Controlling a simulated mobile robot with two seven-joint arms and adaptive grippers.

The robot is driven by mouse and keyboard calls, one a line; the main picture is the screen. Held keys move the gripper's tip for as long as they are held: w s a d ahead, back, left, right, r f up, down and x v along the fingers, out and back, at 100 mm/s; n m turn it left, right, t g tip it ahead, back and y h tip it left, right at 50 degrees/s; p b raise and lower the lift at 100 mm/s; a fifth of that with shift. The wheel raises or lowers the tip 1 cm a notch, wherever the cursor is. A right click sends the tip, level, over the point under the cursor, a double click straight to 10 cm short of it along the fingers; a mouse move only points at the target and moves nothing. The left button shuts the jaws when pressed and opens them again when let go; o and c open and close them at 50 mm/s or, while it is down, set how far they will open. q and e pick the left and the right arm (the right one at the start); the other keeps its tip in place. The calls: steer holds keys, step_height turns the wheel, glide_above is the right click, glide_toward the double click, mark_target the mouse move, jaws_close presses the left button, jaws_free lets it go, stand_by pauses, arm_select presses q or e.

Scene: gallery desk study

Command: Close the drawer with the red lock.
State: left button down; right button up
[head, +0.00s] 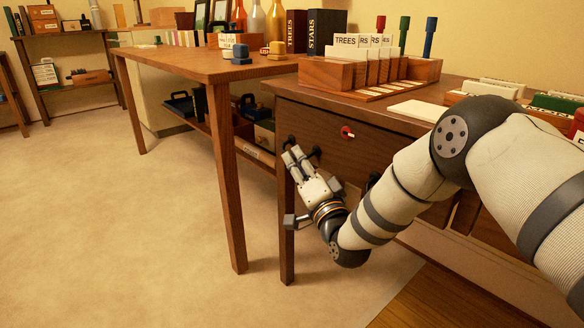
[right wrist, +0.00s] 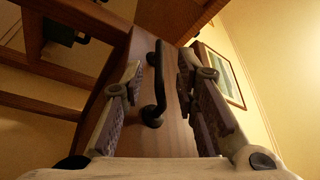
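The wooden drawer front (head: 322,128) with the red lock (head: 348,132) is below the desk top's edge in the head view. I cannot tell from the head view how far the drawer stands out. My right gripper (head: 300,158) is low in front of the left part of this front, partly hiding it. In the right wrist view, my right gripper (right wrist: 166,105) is open, its fingers apart on either side of a black handle (right wrist: 158,85) on a wooden panel (right wrist: 172,130). The fingers do not appear closed on the handle. My left gripper is not in view.
The desk top holds a wooden card box (head: 332,72) and a pale sheet (head: 418,110). A wooden table (head: 190,62) stands to the left, its leg (head: 228,190) close to my right gripper. The carpet (head: 90,230) at the left is clear.

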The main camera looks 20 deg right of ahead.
mark_target(294, 157)
steer(key=shift+f+b+x, duration=0.25)
steer(key=shift+b+x, duration=0.15)
steer(key=shift+x, duration=0.8)
steer(key=shift+w+r, duration=0.3)
steer(key=shift+w, duration=0.05)
steer(key=shift+c, duration=0.6)
jaws_close()
steer(key=shift+w+d, duration=0.2)
steer(key=shift+d, duration=0.4)
steer(key=shift+w+d, duration=0.2)
steer(key=shift+d, duration=0.35)
steer(key=shift+o, duration=0.6)
jaws_free()
steer(key=shift+d, duration=0.1)
